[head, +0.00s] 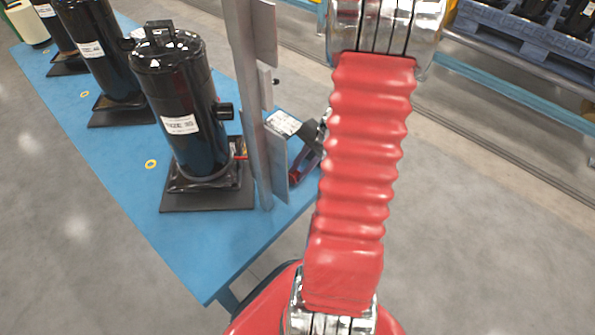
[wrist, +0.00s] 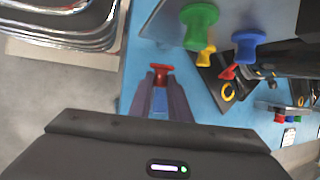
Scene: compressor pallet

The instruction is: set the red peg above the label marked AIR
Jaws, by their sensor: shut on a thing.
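My gripper (wrist: 160,84) is shut on a red peg (wrist: 160,68), whose flanged head shows between the fingertips in the wrist view. The peg is over or beside the blue table, left of a grey metal plate (wrist: 263,14). A green peg (wrist: 200,18), a yellow peg (wrist: 203,53) and a blue peg (wrist: 247,44) stand at that plate. A label reading AIR cannot be made out in either view. In the head view my arm hides most of the gripper, near a small white label (head: 283,122) too small to read.
Black compressors (head: 183,105) stand in a row on a blue table (head: 215,250). An upright metal post (head: 250,100) rises beside the nearest one, close to my arm. Another red piece (wrist: 229,72) shows past the plate. Grey floor (head: 480,230) lies clear to the right.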

